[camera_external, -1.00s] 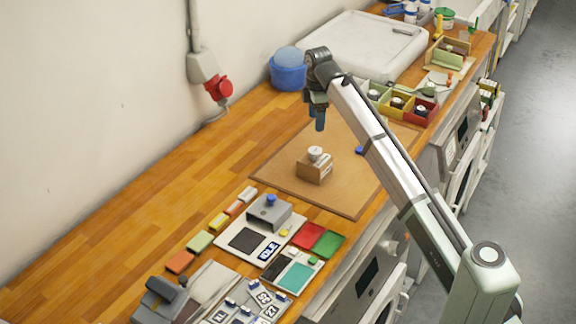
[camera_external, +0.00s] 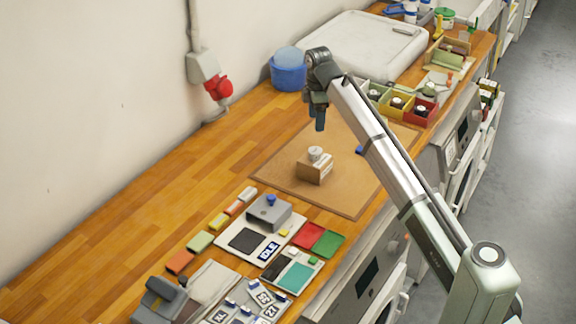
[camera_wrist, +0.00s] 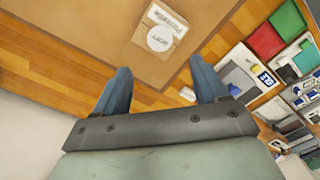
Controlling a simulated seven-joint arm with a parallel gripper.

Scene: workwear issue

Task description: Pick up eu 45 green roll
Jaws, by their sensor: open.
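My gripper (camera_external: 320,122) is open and empty, hanging above the brown mat (camera_external: 278,168); both blue fingers also show apart in the wrist view (camera_wrist: 160,72). Below it, a small cardboard box (camera_external: 313,171) with a white round-topped item (camera_external: 316,154) stands on the mat; the box (camera_wrist: 164,18) and the white disc (camera_wrist: 159,38) lie ahead of the fingers in the wrist view. Small rolls with pale tops sit in a green bin (camera_external: 378,89), a yellow bin and a red bin beyond my arm. I cannot read EU 45 on any roll.
A row of coloured pieces, one pale green (camera_external: 199,241), lies left of a grey device (camera_external: 269,211). Red (camera_external: 308,235) and green (camera_external: 328,244) pads lie nearby. A blue tub (camera_external: 288,75) and a white case (camera_external: 350,45) stand behind. The left worktop is clear.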

